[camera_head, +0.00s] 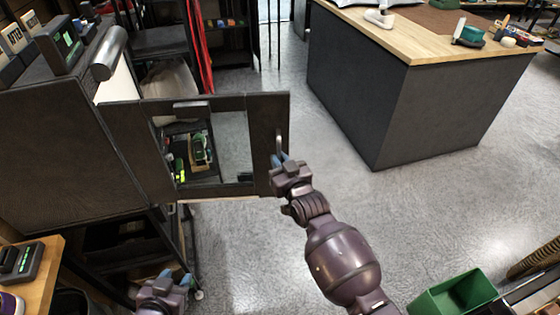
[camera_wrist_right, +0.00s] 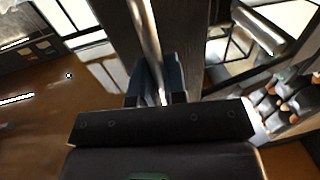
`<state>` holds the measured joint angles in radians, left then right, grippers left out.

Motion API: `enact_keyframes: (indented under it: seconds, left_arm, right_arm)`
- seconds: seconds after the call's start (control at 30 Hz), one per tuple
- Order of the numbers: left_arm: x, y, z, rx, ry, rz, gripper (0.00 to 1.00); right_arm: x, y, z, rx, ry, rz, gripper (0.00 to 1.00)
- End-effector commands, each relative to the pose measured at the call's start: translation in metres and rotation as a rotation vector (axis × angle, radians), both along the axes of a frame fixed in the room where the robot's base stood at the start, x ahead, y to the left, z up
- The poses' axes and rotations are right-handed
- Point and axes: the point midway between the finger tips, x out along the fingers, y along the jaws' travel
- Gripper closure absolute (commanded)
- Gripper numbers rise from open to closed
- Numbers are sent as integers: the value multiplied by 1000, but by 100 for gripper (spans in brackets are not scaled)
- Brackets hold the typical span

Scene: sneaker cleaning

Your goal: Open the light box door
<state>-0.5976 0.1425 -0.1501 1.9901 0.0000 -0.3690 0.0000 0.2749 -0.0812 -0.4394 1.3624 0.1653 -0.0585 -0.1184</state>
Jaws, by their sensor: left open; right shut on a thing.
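The light box (camera_head: 50,150) is a dark cabinet at the left of the head view, with a bright white strip (camera_head: 116,82) showing at its opening. Its dark-framed door (camera_head: 268,110), with a window in it, stands swung out from the box toward the right. The upright metal handle (camera_head: 279,142) is near the door's free edge. My right gripper (camera_head: 279,160) is shut on this handle. In the right wrist view the handle (camera_wrist_right: 147,30) runs down between the blue fingertips. My left gripper (camera_head: 172,279) is open and empty, low at the left, apart from the door.
A dark workbench with a wooden top (camera_head: 430,40) stands at the back right. A green bin (camera_head: 455,294) is at the bottom right. A wooden surface with a small device (camera_head: 20,262) is at the lower left. Grey floor (camera_head: 350,190) is clear between door and bench.

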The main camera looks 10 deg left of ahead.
Motion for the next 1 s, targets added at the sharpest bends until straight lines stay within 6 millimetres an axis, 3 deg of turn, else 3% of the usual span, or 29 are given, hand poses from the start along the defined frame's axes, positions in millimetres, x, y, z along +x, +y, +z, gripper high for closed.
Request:
enact_keyframes:
  seconds: [0.07, 0.1, 0.23, 0.67, 1.0]
  left_arm:
    - [0, 0, 0, 0, 0, 0, 57]
    - [0, 0, 0, 0, 0, 0, 57]
    - [0, 0, 0, -1, -1, 0, 57]
    - [-3, 0, -1, -1, 4, 2, 57]
    - [-3, 1, 0, -1, 6, 2, 57]
  right_arm:
    - [-1, 3, 2, 0, -4, 5, 100]
    - [-1, 3, 2, 0, -4, 4, 81]
    - [-1, 2, 1, 1, -3, 3, 63]
    - [-8, -5, 0, 0, 0, 0, 63]
    - [-55, -32, 0, -1, -1, 1, 63]
